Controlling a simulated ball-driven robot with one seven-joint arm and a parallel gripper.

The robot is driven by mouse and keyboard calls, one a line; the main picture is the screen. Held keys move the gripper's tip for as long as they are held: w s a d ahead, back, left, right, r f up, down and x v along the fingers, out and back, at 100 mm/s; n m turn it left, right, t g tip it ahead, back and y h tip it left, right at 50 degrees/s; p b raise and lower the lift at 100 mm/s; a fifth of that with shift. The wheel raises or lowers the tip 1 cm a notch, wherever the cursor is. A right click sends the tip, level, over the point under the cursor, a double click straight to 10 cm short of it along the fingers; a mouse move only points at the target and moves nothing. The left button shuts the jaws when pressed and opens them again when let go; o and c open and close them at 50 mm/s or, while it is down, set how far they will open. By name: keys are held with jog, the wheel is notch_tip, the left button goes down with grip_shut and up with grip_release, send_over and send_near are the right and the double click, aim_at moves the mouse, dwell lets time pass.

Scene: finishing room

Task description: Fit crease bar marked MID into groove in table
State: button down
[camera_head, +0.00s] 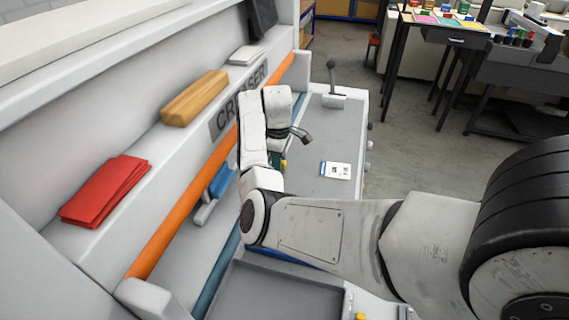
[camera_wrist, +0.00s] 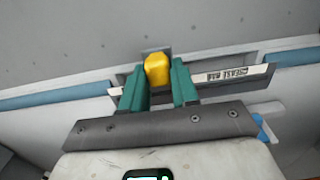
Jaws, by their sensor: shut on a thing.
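In the wrist view, my gripper (camera_wrist: 160,88) has its green fingers shut on a yellow knob (camera_wrist: 157,70). The knob belongs to a thin grey crease bar (camera_wrist: 262,74) that sticks out on both sides of the fingers. Its white label (camera_wrist: 225,75) shows text, but I cannot read MID on it. The bar lies slightly tilted over a gap in the blue strip (camera_wrist: 60,95) along the table (camera_wrist: 100,45). I cannot tell whether it touches or sits in the groove. In the head view, my wrist hides most of the gripper and the bar.
The orange bar (camera_head: 180,205) runs along the creaser on the left. A red stack (camera_head: 105,190) and a wooden block (camera_head: 194,97) lie on its ledge. A white card (camera_head: 335,170) lies on the grey table. A lever (camera_head: 331,78) stands at the far end.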

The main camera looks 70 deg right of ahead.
jog(key=shift+w+f+b, duration=0.5)
jog(key=shift+w+b, duration=0.05)
jog(key=shift+b, duration=0.05)
jog(key=shift+f, duration=1)
jog(key=shift+s, duration=0.15)
jog(key=shift+f+p, duration=0.45)
jog(key=shift+f, duration=0.3)
dwell(1.0)
jog(key=c, duration=0.8)
grip_release()
notch_tip(320, 180, up, 11)
jog(key=shift+f+b, duration=0.1)
jog(key=shift+b, duration=0.45)
